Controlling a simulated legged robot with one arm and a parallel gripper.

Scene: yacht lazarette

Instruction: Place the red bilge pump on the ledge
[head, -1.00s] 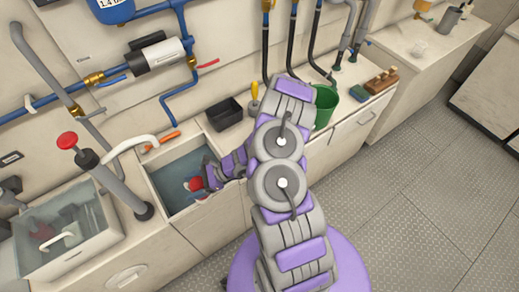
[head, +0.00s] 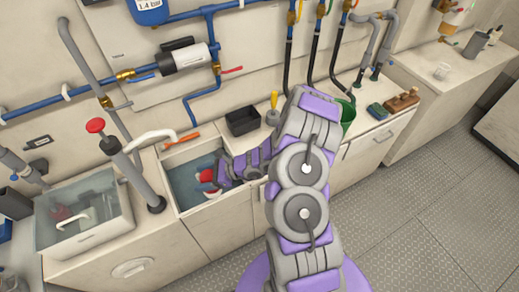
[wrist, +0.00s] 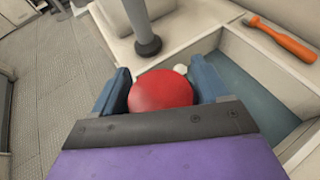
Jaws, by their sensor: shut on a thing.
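The red bilge pump (wrist: 162,90) shows as a rounded red body between the two blue fingers of my gripper (wrist: 163,78) in the wrist view. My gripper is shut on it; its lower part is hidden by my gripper. In the head view, my gripper (head: 218,172) and the red and white pump (head: 207,175) are over the open recessed well (head: 190,208), near its right side. I cannot tell how high the pump is above the well floor. A pale ledge (head: 211,131) runs behind and beside the well.
An orange-handled tool (head: 183,139) lies behind the well. A black tray (head: 242,121) stands to its right. A grey upright pump with a red knob (head: 95,125) and a clear-covered bin (head: 84,215) are on the left. A green bucket (head: 348,115) is partly behind my arm.

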